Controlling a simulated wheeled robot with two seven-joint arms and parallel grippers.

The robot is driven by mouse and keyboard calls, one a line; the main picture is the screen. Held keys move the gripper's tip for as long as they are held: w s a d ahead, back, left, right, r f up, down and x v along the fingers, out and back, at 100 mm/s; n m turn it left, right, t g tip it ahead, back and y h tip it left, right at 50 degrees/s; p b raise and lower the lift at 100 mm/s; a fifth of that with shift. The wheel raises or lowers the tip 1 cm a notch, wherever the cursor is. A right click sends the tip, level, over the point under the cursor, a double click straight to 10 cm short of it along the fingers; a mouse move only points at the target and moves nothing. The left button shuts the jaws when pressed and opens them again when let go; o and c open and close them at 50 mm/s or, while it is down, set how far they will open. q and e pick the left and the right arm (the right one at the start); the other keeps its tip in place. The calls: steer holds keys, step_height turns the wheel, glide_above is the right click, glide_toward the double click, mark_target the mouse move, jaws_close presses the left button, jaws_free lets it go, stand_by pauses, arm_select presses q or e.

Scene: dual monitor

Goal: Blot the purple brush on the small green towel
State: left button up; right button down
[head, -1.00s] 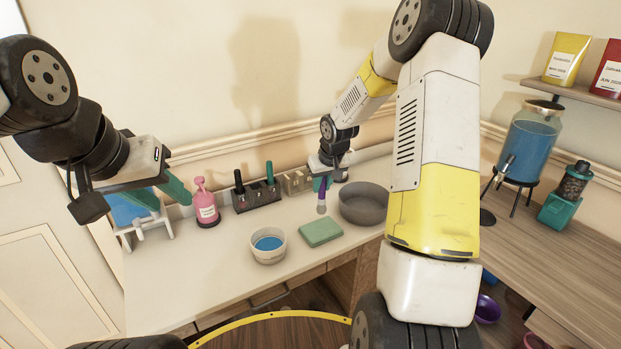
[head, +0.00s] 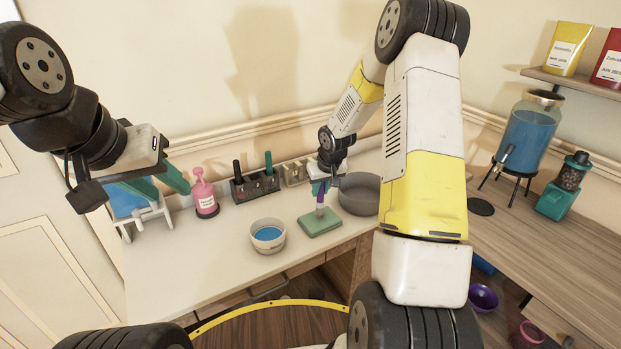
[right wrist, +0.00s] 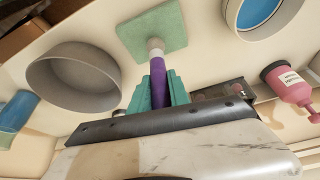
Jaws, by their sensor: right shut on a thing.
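The purple brush (head: 320,196) is upright with its pale tip down, held by my right gripper (head: 321,186). In the head view its tip is at the small green towel (head: 318,225), seemingly on its far part. In the right wrist view the brush (right wrist: 157,72) is between the green fingers of my right gripper (right wrist: 159,90), and its tip overlaps the near edge of the towel (right wrist: 152,28). Whether the tip presses on the towel is hard to tell. My left gripper (head: 162,188) is at the left above the counter, its green fingers apart and empty.
A white cup of blue liquid (head: 267,236) stands left of the towel, a grey bowl (head: 360,194) right of it. Behind are a pink bottle (head: 205,195) and a dark holder (head: 255,186) with black and green handles. The counter in front of the cup is clear.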

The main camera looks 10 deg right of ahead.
steer(key=shift+f, duration=0.5)
stand_by(0.5)
stand_by(0.9)
steer(key=shift+r, duration=3.55)
